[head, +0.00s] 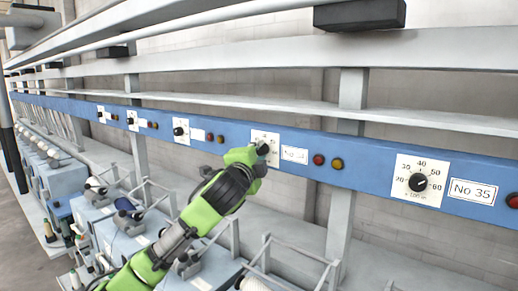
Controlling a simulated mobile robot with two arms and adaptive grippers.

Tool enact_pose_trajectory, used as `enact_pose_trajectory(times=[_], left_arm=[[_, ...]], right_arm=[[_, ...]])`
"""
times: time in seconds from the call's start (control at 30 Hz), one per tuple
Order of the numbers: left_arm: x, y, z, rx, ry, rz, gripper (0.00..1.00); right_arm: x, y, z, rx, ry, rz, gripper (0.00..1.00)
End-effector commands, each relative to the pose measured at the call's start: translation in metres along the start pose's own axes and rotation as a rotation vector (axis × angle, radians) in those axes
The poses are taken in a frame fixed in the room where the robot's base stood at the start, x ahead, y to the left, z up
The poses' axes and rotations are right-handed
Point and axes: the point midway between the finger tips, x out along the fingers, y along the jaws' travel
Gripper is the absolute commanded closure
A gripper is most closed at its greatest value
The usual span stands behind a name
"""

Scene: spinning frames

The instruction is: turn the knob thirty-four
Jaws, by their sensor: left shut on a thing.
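My green left arm reaches up from the bottom of the head view to the blue rail. My left gripper (259,154) is shut on a black knob (263,149) in front of a white dial plate (265,137). The gripper hides the lower part of that plate and much of the knob. A small label (294,155) sits just right of this dial; its number is too small to read for sure. The dial one place to the right has the label No 35 (473,191). My right gripper is not in view.
The blue rail (360,165) carries more dials, including the knob (418,182) beside No 35 and one to the left (178,131). Red and amber lamps (319,159) sit between dials. Spinning units and wire brackets stand below; a grey post (340,215) is to the right.

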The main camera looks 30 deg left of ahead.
Motion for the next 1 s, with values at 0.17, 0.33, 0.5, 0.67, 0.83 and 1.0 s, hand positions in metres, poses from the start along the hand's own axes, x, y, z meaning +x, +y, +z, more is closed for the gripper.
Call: enact_pose_trajectory(times=[0.17, 0.33, 0.5, 0.67, 0.83, 1.0], left_arm=[[0.0002, -0.0011, 0.0003, -0.048, -0.006, 0.02, 0.98], [0.0002, -0.0003, 0.0003, -0.066, -0.007, 0.028, 0.98], [0.0002, 0.0001, 0.0004, -0.069, -0.007, 0.029, 0.98], [0.0002, 0.0001, 0.0004, -0.068, -0.007, 0.029, 0.98], [0.0002, 0.0001, 0.0003, -0.068, -0.007, 0.029, 0.6], [0.0001, -0.0002, 0.0002, -0.067, -0.006, 0.028, 0.6]], right_arm=[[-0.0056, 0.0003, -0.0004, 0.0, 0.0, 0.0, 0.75], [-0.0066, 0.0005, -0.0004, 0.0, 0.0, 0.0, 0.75], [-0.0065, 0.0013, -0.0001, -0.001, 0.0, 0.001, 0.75], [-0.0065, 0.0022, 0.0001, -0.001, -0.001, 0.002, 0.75], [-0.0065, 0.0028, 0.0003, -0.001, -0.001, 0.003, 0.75], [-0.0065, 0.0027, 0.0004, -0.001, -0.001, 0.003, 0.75]])
